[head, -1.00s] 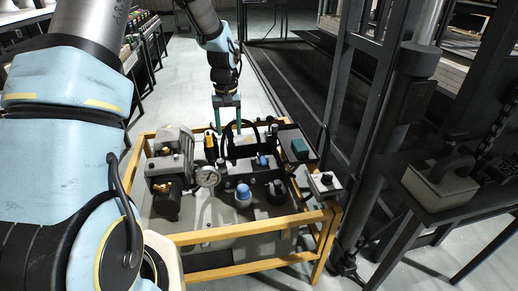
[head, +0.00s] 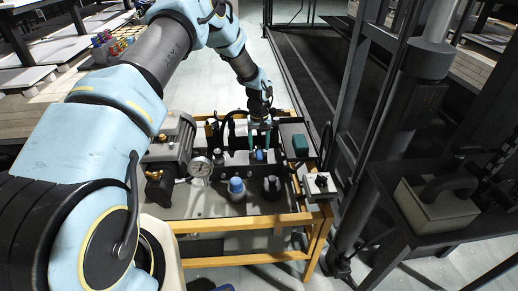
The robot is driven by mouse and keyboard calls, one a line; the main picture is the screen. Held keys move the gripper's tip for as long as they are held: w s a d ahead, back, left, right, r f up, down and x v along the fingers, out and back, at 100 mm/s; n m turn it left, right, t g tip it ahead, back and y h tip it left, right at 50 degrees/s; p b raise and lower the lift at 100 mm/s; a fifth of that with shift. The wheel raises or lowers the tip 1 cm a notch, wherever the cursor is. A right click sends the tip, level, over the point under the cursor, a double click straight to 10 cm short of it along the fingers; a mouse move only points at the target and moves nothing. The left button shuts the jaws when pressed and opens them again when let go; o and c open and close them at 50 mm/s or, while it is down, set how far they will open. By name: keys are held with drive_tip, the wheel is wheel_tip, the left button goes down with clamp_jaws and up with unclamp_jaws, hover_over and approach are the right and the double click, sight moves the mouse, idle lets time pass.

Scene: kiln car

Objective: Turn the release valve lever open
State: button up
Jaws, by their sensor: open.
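The power unit stands in a yellow frame (head: 240,222) in the middle of the head view. A dark valve block (head: 238,160) sits across its top, with a small blue part (head: 259,155) on it. This blue part looks like the release valve lever, but its shape and angle are too small to tell. My gripper (head: 260,143) points down over the block, with its two teal fingers apart. The blue part shows between and just below the fingertips. Whether the fingers touch it I cannot tell.
A pressure gauge (head: 200,166) and a grey motor (head: 170,138) are at left. A blue-capped fitting (head: 236,188) and a black one (head: 272,185) stand in front. A teal box (head: 300,145) and a switch box (head: 320,184) are at right. A dark post (head: 385,150) rises at right.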

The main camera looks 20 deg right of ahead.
sight(259, 154)
drive_tip(key=shift+f, duration=1.6)
clamp_jaws()
